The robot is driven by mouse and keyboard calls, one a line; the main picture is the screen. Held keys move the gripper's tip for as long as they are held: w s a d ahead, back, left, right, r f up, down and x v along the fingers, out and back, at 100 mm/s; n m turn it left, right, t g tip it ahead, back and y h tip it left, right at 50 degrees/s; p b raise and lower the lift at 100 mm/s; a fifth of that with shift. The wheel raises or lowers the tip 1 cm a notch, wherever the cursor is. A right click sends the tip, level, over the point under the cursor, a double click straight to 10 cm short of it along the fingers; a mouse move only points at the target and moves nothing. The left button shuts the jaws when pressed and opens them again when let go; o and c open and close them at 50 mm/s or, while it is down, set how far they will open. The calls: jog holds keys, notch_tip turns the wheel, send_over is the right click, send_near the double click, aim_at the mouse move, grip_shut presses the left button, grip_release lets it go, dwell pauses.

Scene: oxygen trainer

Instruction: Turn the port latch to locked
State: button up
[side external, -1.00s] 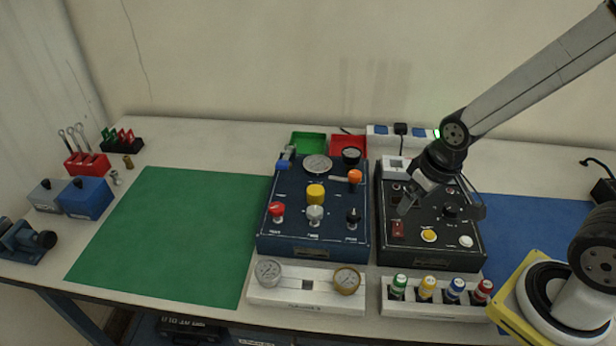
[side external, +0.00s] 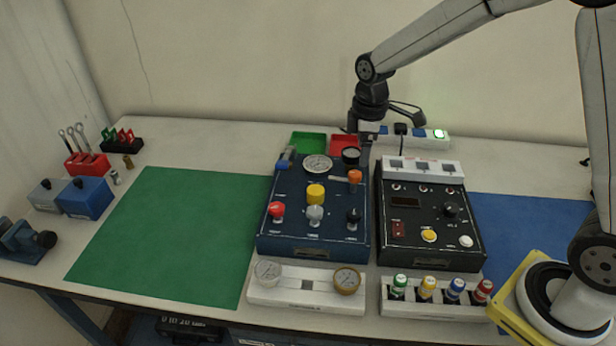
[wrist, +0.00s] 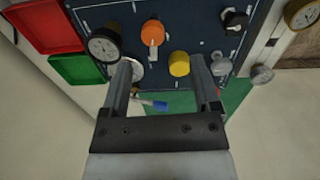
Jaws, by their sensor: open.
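The blue panel (side external: 264,235) carries several knobs and gauges, and I cannot tell for sure which part is the port latch. An orange knob with a pale lever (side external: 354,176) sits at its right side, the lever pointing left. A blue-tipped handle (side external: 283,164) sits at its upper left corner. My gripper (side external: 365,150) hangs near the panel's back right corner. In the wrist view my gripper (wrist: 162,62) is open and empty. There the orange knob (wrist: 152,32) lies ahead of the fingers, and the blue-tipped handle (wrist: 155,104) shows between them.
A yellow knob (side external: 315,194) and red, grey and black knobs stand on the panel. The black panel (side external: 430,255) is on the right. Green (side external: 308,139) and red trays lie behind. A gauge block (side external: 305,299) and bottle rack (side external: 440,309) stand in front. The green mat (side external: 170,230) is clear.

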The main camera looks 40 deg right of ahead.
aim_at(355, 173)
jog(key=shift+w+r+n, duration=0.1)
jog(key=shift+w+n, duration=0.5)
jog(key=shift+w, duration=0.2)
jog(key=shift+f, duration=3.9)
grip_shut()
